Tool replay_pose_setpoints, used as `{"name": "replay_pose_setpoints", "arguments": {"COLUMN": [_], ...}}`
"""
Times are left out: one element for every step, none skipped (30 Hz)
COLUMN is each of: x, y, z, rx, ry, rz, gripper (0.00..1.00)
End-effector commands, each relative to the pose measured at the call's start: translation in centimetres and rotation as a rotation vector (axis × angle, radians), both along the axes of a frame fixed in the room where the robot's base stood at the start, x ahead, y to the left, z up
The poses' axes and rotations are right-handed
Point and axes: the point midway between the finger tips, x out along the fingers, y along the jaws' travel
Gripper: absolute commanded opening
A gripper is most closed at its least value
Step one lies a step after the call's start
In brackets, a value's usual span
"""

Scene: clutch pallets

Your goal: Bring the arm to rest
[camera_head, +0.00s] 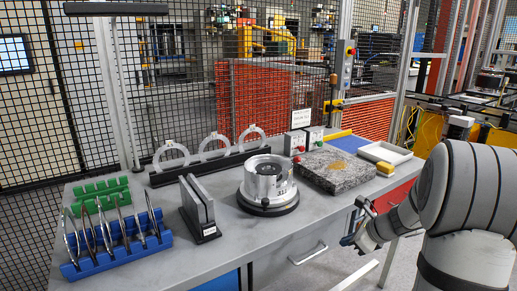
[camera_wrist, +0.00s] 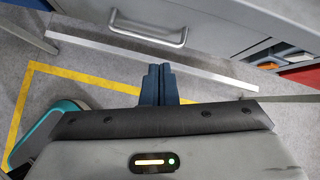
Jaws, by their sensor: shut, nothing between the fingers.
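My arm hangs at the right of the head view, in front of the workbench (camera_head: 240,234). My gripper (camera_head: 347,240) is at its lower left end, off the bench's front edge and apart from everything on the top. In the wrist view, the two dark blue fingers of my gripper (camera_wrist: 158,70) are together and hold nothing. They point towards a drawer front with a metal handle (camera_wrist: 148,30).
The bench carries a blue rack (camera_head: 118,252) with thin discs, a green rack (camera_head: 100,190), a round metal clutch unit (camera_head: 268,180), a granite block (camera_head: 336,170) and a white tray (camera_head: 385,153). Mesh fencing stands behind. Yellow floor tape (camera_wrist: 85,77) shows below.

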Motion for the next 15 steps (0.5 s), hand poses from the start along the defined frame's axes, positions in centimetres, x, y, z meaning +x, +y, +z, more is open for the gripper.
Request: {"name": "replay_pose_setpoints", "arguments": {"x": [-1.3, -2.3, -3.7, -4.8, -5.9, -7.4, -8.6, -9.8, -11.5, -12.7, -13.9, -15.5, -16.7, -17.9, -19.3], "y": [2.6, 3.9, 5.6, 6.8, 7.9, 9.3, 10.2, 11.0, 11.9, 12.6, 13.1, 13.7, 14.1, 14.3, 14.6], "z": [2.4, 3.3, 4.4, 5.2, 5.9, 6.8, 7.4, 8.0, 8.8, 9.2, 9.7, 10.4, 10.8, 11.1, 11.6], "rx": [-0.077, -0.129, -0.199, -0.249, -0.300, -0.365, -0.413, -0.462, -0.526, -0.574, -0.621, -0.684, -0.732, -0.775, -0.832], "ry": [-0.024, -0.037, -0.056, -0.070, -0.084, -0.103, -0.117, -0.131, -0.150, -0.163, -0.177, -0.195, -0.208, -0.220, -0.233], "rz": [0.136, 0.225, 0.346, 0.436, 0.527, 0.646, 0.735, 0.823, 0.941, 1.031, 1.119, 1.235, 1.324, 1.408, 1.516], "gripper": [0.00, 0.00, 0.00, 0.00, 0.00, 0.00, 0.00, 0.00, 0.00, 0.00, 0.00, 0.00, 0.00, 0.00, 0.00]}}
